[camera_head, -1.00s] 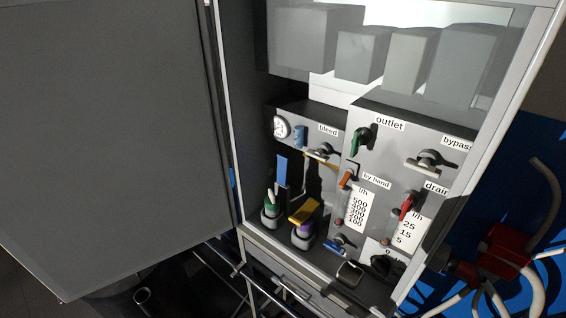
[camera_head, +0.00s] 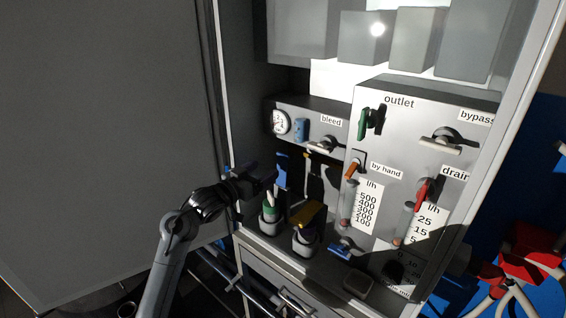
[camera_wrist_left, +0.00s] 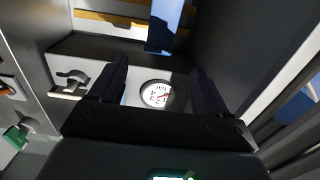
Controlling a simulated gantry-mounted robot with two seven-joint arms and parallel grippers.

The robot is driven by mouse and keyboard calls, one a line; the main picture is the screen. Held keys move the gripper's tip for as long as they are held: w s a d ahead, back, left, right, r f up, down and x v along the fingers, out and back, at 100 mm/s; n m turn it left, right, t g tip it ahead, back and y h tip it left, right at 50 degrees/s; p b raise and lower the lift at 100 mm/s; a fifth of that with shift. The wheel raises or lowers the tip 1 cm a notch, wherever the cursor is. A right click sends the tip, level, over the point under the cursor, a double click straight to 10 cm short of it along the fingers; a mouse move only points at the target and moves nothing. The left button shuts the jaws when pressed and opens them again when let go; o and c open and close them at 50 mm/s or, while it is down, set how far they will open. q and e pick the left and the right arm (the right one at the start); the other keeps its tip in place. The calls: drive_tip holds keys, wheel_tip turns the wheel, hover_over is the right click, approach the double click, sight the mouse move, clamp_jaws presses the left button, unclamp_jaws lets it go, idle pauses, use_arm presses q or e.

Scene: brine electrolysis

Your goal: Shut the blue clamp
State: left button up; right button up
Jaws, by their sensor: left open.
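A flat upright blue lever (camera_head: 282,170), which looks like the blue clamp, stands below the gauge in the cabinet's left bay. It also shows at the top of the left wrist view (camera_wrist_left: 162,28). My left gripper (camera_head: 268,178) is at the left bay's opening, just left of the lever's lower part in the head view. In the left wrist view its fingers (camera_wrist_left: 158,68) are spread and empty, with the gauge showing between them and the blue lever beyond. I cannot tell whether the lever is shut. My right gripper is not in view.
The round gauge (camera_head: 280,122) has a small blue block (camera_head: 301,130) beside it. A green-topped bottle (camera_head: 269,213) and a yellow-handled piece (camera_head: 310,215) stand close below. A blue handle (camera_head: 340,250) lies lower right. The grey door (camera_head: 100,130) bounds the left.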

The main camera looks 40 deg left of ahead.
sight(282, 158)
use_arm(q)
drive_tip(key=w, duration=0.2)
drive_tip(key=w+p, duration=0.1)
drive_tip(key=w, duration=0.5)
drive_tip(key=shift+d+r+p, duration=0.2)
drive_tip(key=shift+d+p, duration=0.15)
drive_tip(key=shift+p, duration=0.05)
drive_tip(key=shift+w+f, duration=0.1)
drive_tip(key=shift+w, duration=1.15)
